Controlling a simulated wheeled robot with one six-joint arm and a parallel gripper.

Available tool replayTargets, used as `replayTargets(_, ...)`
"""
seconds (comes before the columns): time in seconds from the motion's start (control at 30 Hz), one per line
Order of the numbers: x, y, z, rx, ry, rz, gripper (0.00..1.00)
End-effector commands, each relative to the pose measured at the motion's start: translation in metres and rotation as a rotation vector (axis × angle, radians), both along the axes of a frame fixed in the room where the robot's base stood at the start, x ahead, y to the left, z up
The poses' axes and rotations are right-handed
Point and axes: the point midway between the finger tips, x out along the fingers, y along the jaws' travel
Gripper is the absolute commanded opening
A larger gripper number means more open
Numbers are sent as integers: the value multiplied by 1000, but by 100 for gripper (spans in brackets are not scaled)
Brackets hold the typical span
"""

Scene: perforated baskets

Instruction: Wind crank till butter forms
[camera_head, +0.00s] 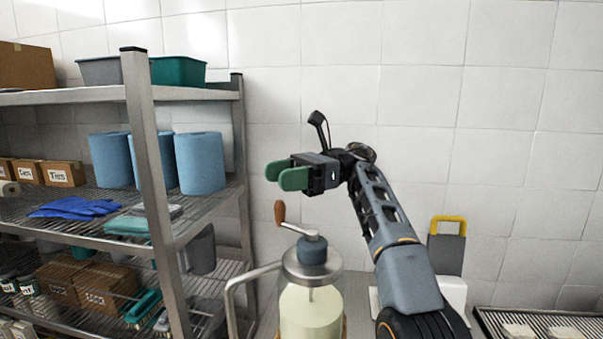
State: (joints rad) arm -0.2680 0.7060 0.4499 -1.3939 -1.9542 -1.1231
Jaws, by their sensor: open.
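A glass butter churn (311,308) stands at the bottom centre, holding a pale creamy mass around a thin shaft. Its grey lid carries a crank (300,230) with an upright brown wooden knob (279,212) at the left end. A metal handle (240,293) curves out from the churn's left side. My gripper (280,176) has green fingertips, is open and empty, and points left. In the picture it sits above the crank and knob, apart from them. The churn's bottom is cut off by the frame edge.
A metal rack (155,190) at the left holds blue paper rolls (200,163), boxes, gloves and bins. A grey board with a yellow handle (448,232) stands behind my arm at the right. A slatted tray (545,322) lies at the lower right. The tiled wall closes off the back.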

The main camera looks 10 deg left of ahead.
Motion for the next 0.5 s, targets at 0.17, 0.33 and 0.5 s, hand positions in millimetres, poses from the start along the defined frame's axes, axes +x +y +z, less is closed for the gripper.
replayTargets(0.17, -33, -21, 10, 1, -3, -2, 52)
replayTargets(0.33, -55, -34, 24, 1, -1, -2, 52)
replayTargets(0.5, -68, -42, 33, -1, -1, -2, 52)
